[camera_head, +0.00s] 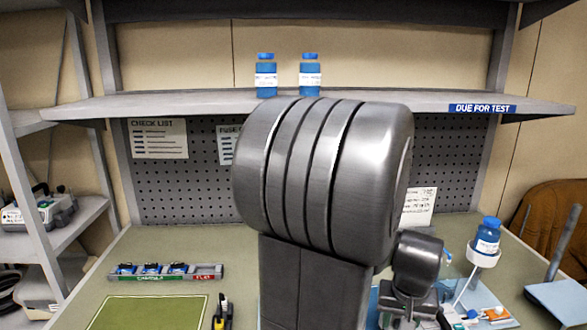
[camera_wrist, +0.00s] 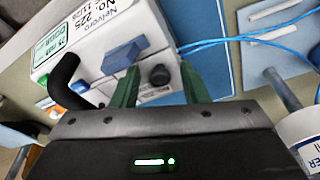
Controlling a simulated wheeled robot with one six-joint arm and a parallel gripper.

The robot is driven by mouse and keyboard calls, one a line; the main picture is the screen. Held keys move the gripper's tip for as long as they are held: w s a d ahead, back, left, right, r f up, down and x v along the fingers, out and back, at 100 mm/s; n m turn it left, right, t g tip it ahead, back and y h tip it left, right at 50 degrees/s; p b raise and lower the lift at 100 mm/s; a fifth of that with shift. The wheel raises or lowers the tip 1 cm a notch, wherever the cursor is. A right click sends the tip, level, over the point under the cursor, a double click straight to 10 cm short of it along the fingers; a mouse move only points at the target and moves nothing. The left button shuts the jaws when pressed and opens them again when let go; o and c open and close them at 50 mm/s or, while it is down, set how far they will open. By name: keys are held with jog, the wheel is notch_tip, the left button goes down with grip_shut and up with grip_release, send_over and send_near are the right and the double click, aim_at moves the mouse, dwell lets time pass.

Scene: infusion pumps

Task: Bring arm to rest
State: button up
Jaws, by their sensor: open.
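My gripper (camera_wrist: 160,82) shows in the wrist view as two green fingers spread apart, with nothing clasped. Behind the fingers is a white pump (camera_wrist: 100,35) with a printed label, a blue block, a black round knob (camera_wrist: 160,76) and a curved black handle (camera_wrist: 66,80). The knob appears between the fingertips; I cannot tell how far off it is. In the head view my grey arm fills the middle, bent above the bench (camera_head: 235,250). It hides much of the bench centre, and the fingers cannot be made out there.
Two blue bottles (camera_head: 266,75) (camera_head: 310,75) stand on the shelf (camera_head: 200,104). Another bottle (camera_head: 487,236) sits in a white ring holder (camera_head: 482,257) at right. A fuse tray (camera_head: 165,272) and green mat (camera_head: 148,312) lie at left. Blue tubing (camera_wrist: 245,38) runs beside the pump.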

jog(key=r+g+p, duration=0.1)
jog(key=p, duration=0.1)
jog(key=w+r+g+p, duration=0.1)
jog(key=g+p, duration=0.1)
jog(key=shift+w+a+r+g+p, duration=0.15)
jog(key=shift+w+g+p, duration=0.15)
jog(key=shift+p, duration=0.05)
jog(key=w+g+p, duration=0.1)
jog(key=p, duration=0.1)
jog(key=r+g+p, duration=0.1)
jog(key=g+p, duration=0.1)
jog(key=shift+w+g+h, duration=0.3)
jog(key=shift+w, duration=0.1)
jog(key=b+v, duration=0.1)
jog(key=v, duration=1.2)
jog(key=shift+r+b, duration=0.15)
jog(key=shift+b, duration=0.2)
jog(key=shift+a, duration=0.15)
